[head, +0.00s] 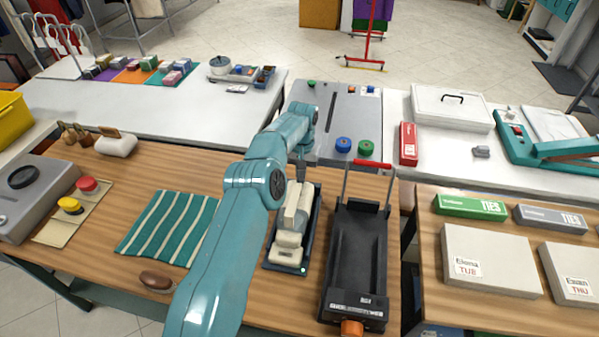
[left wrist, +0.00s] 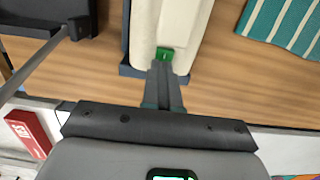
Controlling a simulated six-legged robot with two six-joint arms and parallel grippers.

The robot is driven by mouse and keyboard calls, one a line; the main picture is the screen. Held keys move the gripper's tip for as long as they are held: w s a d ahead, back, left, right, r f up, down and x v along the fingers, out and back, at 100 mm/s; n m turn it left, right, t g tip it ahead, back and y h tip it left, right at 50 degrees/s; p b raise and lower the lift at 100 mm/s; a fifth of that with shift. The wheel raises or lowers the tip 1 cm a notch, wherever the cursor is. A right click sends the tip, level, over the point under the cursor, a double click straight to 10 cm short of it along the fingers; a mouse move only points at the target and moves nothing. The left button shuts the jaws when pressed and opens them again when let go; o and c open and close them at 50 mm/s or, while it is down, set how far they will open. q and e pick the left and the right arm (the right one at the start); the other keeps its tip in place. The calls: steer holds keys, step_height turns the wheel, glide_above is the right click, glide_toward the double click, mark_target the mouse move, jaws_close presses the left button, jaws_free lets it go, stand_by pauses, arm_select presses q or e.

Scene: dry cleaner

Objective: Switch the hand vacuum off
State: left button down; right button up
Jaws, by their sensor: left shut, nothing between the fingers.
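The hand vacuum (head: 290,229) is a cream body lying in a dark tray (head: 271,262) on the wooden table. A small green light shows at the tray's near end. In the left wrist view the vacuum (left wrist: 178,22) has a green switch (left wrist: 165,53) at its end. My left gripper (head: 301,178) points down at the vacuum's far end, partly hidden by my arm. In the wrist view its shut, empty fingertips (left wrist: 163,66) are right at the green switch; whether they touch it I cannot tell. My right gripper is not in view.
A black treadmill-like device (head: 355,255) with a red handle stands close right of the vacuum. A striped teal cloth (head: 168,228) lies to the left. A grey panel (head: 335,110) with coloured knobs is behind. Bare wood lies between cloth and vacuum tray.

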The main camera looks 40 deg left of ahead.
arm_select(q)
steer(key=shift+s+d+f, duration=0.1)
steer(key=shift+d+f, duration=0.15)
steer(key=shift+f, duration=0.2)
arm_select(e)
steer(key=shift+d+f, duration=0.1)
arm_select(q)
steer(key=shift+s+d+f+b, duration=0.1)
steer(key=shift+s+b, duration=0.15)
steer(key=shift+b, duration=0.25)
steer(key=shift+s+d, duration=0.25)
steer(key=shift+s, duration=0.15)
steer(key=r+p, duration=0.1)
steer(key=r, duration=0.1)
steer(key=r+p, duration=0.1)
steer(key=r, duration=0.2)
steer(key=w+r+p, duration=0.1)
steer(key=r, duration=0.2)
steer(key=shift+a+r, duration=0.1)
steer(key=shift+a, duration=0.2)
steer(key=shift+w+a+r, duration=0.1)
steer(key=shift+r, duration=0.35)
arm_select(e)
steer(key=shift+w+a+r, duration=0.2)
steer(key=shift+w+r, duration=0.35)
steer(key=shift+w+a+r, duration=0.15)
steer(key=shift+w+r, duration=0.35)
